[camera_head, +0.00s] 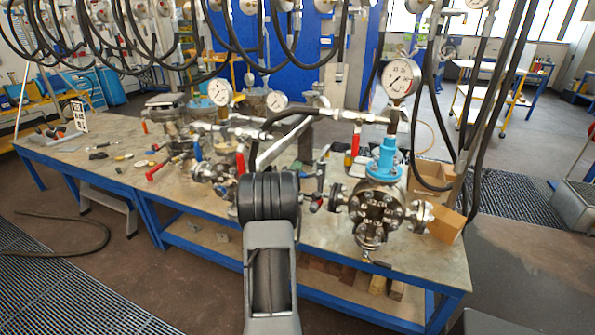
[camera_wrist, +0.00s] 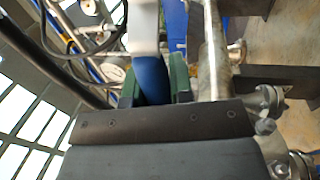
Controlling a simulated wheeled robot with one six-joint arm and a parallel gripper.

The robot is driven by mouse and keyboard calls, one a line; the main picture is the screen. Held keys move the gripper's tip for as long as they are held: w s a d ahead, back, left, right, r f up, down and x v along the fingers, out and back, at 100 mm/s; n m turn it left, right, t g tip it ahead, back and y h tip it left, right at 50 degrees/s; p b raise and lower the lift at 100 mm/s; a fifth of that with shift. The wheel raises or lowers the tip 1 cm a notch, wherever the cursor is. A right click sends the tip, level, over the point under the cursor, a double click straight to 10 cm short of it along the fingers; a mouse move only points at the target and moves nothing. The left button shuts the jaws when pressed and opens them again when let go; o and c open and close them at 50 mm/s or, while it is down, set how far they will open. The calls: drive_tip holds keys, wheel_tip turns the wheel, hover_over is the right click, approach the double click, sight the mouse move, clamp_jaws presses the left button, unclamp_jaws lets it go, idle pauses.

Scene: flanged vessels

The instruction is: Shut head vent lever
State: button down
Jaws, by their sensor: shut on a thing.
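In the wrist view my gripper (camera_wrist: 155,92) has its green fingers shut on a blue lever grip (camera_wrist: 150,68). A white part (camera_wrist: 144,25) shows directly beyond the grip. I cannot tell from these views how far the lever is turned. In the head view my black arm joint hides the gripper and whatever it holds. A flanged steel vessel (camera_head: 382,212) with a blue neck (camera_head: 386,160) stands right of my arm. A pressure gauge (camera_head: 400,78) rises above it.
The blue-framed workbench (camera_head: 120,180) carries more valves and pipework left of my arm. A red lever (camera_head: 240,165) shows there. Black hoses (camera_head: 425,100) hang close at the right. A cardboard box (camera_head: 446,224) sits at the bench's right end. A metal pipe (camera_wrist: 213,50) runs right beside the gripper.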

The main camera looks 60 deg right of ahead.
drive_tip(key=c, duration=1)
unclamp_jaws()
drive_tip(key=b+v, duration=0.2)
drive_tip(key=v, duration=1.1)
drive_tip(key=shift+a, duration=0.4)
drive_tip(key=shift+f, duration=0.1)
